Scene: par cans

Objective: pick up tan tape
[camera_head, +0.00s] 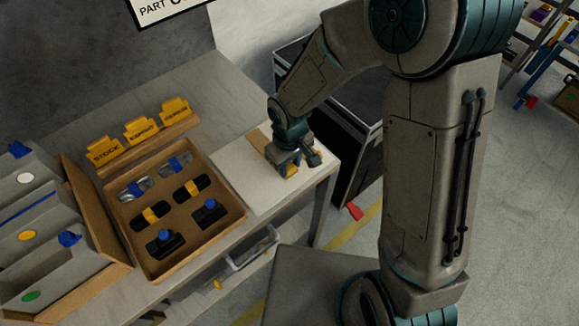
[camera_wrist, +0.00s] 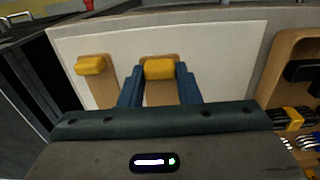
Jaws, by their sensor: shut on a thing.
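Two tan pieces with yellow ends lie on a white mat. I take the one between my fingers as the tan tape (camera_wrist: 160,92); its yellow end (camera_wrist: 159,69) shows past the fingertips. My gripper (camera_wrist: 159,72) is shut on this piece, with a blue finger on each side. I cannot tell whether the piece is clear of the mat. The second tan piece (camera_wrist: 103,88) lies to the left in the wrist view.
The white mat (camera_head: 237,185) covers the right end of the bench. A brown tray (camera_head: 174,272) with several black and clear items stands left of it, with yellow signs (camera_head: 142,130) behind. Grey bins (camera_head: 32,252) stand further left. A black case (camera_head: 355,150) stands beyond the bench.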

